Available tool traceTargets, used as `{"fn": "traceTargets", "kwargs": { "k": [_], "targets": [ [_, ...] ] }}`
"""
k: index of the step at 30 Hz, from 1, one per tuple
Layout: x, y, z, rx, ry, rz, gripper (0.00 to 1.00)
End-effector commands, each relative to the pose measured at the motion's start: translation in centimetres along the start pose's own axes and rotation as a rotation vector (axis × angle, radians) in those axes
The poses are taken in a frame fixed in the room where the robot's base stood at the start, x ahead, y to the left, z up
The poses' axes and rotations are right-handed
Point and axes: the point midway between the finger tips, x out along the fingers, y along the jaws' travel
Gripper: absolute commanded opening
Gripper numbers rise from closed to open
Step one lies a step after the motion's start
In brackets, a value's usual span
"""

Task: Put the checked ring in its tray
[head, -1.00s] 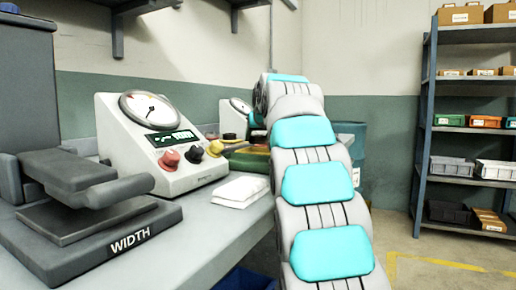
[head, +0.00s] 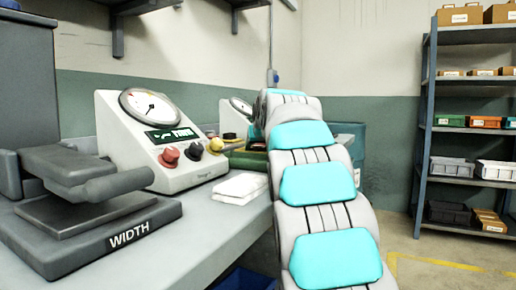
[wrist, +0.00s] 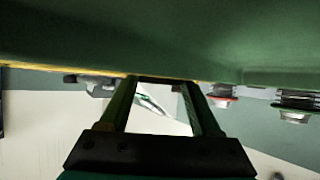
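The checked ring is not visible in either view. A low green thing with some red in it (head: 246,159), possibly a tray, lies on the bench behind the folded white cloth, partly hidden by my arm. In the wrist view my gripper (wrist: 165,84) has its two fingers apart, with no ring visible between them. The fingertips are at the yellowish edge of a large dark green surface (wrist: 160,35) that fills the top of that view. I cannot tell whether they touch it. In the head view my arm hides the gripper.
A gauge box (head: 165,145) with knobs and the WIDTH press (head: 95,205) stand on the grey bench (head: 205,235). The white cloth (head: 240,186) lies near the bench edge. A second gauge (head: 238,107) is farther back. A shelf rack (head: 425,130) stands right; floor before it is clear.

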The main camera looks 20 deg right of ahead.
Motion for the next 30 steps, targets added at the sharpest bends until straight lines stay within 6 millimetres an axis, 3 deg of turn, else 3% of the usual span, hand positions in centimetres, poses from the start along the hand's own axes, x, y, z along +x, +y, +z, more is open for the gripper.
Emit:
{"fn": "traceTargets", "kwargs": {
  "k": [3,17,23,30],
  "targets": [
    [0.0,0.0,0.0,0.0,-0.001,0.0,0.76],
    [-0.7,0.0,-0.3,0.0,-0.001,0.0,0.76],
    [-3.1,-0.1,-0.4,0.0,0.002,0.0,0.76],
    [-7.8,-0.1,-0.5,-0.001,0.004,-0.001,0.76]
  ]
}}
